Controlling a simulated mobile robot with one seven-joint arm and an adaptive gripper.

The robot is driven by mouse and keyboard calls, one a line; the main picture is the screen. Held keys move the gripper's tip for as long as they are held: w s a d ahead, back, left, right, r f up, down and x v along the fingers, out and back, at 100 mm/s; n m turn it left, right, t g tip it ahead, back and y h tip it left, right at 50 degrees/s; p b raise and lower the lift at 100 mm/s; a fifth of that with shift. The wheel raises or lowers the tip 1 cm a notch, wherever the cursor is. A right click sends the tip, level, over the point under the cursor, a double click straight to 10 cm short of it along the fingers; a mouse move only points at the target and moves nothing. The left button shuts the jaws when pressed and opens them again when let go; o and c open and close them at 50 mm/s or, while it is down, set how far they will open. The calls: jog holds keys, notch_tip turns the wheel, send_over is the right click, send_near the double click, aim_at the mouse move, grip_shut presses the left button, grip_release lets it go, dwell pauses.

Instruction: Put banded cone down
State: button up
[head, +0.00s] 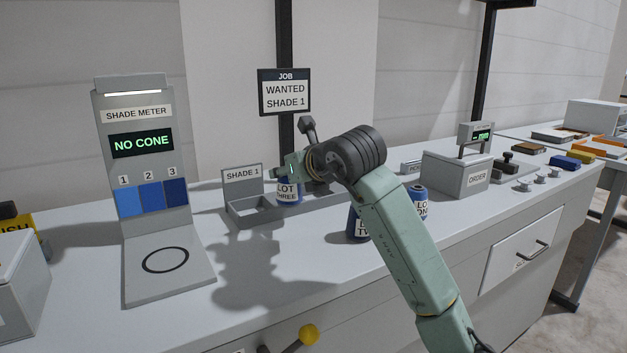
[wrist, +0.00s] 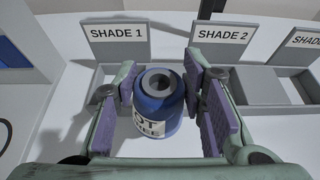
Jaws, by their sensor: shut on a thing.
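My gripper (head: 291,178) is shut on a blue cone (head: 289,196) with a white label reading LOT THREE. In the wrist view the cone (wrist: 160,103) is upright between the purple finger pads, its grey hollow top toward the camera. The cone shows in front of the boundary between the SHADE 1 and SHADE 2 compartments; I cannot tell whether it touches anything below. The SHADE 1 compartment (head: 240,217) looks empty. Its sign (wrist: 117,34) stands behind it, left of the SHADE 2 sign (wrist: 220,36). My arm hides much of the tray in the head view.
The shade meter (head: 140,115) reads NO CONE, with a bare ringed plate (head: 165,260). The job sign (head: 284,92) reads WANTED SHADE 1. Two other blue labelled cones (head: 356,224) (head: 420,208) stand beside my arm. The ORDER box (head: 476,180) is further right. The front counter is mostly clear.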

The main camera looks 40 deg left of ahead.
jog(key=shift+w+a+f+p, duration=0.45)
jog(key=shift+w+f+p, duration=0.25)
jog(key=shift+w, duration=1.25)
jog(key=shift+w+a+f+p, duration=0.5)
jog(key=shift+w+f, duration=0.35)
jog(key=shift+w, duration=1.05)
jog(key=shift+w+a+f+p, duration=0.35)
jog(key=shift+w+f+p, duration=0.35)
jog(key=shift+w, duration=1.25)
jog(key=shift+f, duration=0.15)
jog(key=o, duration=1.4)
jog(key=shift+c, duration=0.2)
jog(key=shift+d, duration=0.2)
jog(key=b+v, duration=0.2)
jog(key=v, duration=0.9)
jog(key=shift+s+d+r+b, duration=0.2)
jog(key=shift+s+r+b, duration=0.05)
jog(key=shift+b, duration=0.1)
